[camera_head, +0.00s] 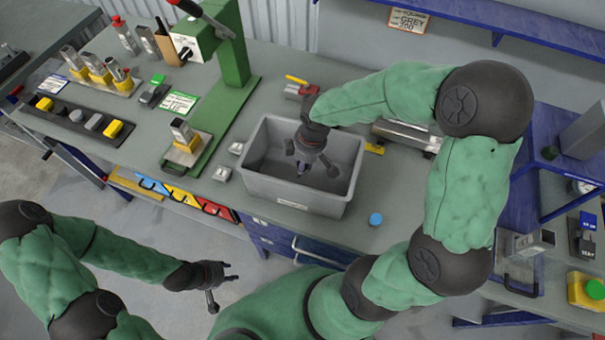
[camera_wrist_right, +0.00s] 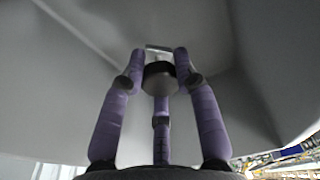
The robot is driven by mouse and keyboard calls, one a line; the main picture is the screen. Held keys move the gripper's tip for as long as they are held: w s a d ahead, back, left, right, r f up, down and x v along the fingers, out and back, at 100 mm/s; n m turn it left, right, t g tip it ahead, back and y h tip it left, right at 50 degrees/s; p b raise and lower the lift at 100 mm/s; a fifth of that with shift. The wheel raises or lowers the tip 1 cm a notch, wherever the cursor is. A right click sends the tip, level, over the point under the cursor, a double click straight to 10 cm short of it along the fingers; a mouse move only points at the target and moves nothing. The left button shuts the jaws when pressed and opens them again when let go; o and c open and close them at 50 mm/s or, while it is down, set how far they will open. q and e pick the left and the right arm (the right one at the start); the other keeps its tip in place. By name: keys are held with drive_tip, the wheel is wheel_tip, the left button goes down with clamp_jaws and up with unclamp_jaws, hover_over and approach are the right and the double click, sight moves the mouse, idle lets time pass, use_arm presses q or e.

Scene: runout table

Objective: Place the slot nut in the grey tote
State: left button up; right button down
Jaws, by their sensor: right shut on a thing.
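The grey tote (camera_head: 281,191) is an open box on the green-grey bench top. My right gripper (camera_head: 308,169) reaches down into the tote, below its rim. In the right wrist view, the three purple fingers of that gripper (camera_wrist_right: 159,62) close around a small, pale metal piece, which I take for the slot nut (camera_wrist_right: 158,48). Only its end shows between the fingertips, with plain grey walls beyond. The head view does not show the nut clearly. My left gripper (camera_head: 222,280) is empty, with fingers spread, in front of the bench and well away from the tote.
Two small metal blocks (camera_head: 222,173) lie left of the tote. A green press (camera_head: 232,60) stands behind them. A blue round cap (camera_head: 375,219) lies right of the tote, and a yellow piece (camera_head: 374,149) near its back right corner. A blue shelf (camera_head: 500,20) hangs behind.

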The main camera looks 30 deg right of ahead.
sight(303, 180)
drive_tip(key=shift+f+b, duration=0.7)
drive_tip(key=shift+f, duration=1.8)
drive_tip(key=shift+f, duration=0.1)
drive_tip(key=shift+f, duration=0.1)
drive_tip(key=c, duration=0.9)
unclamp_jaws()
drive_tip(key=shift+c, duration=0.2)
drive_tip(key=shift+r, duration=0.55)
wheel_tip(303, 180, up, 11)
drive_tip(key=s+d+p, duration=0.1)
drive_tip(key=p, duration=0.2)
drive_tip(key=shift+d, duration=0.15)
drive_tip(key=shift+s, duration=0.1)
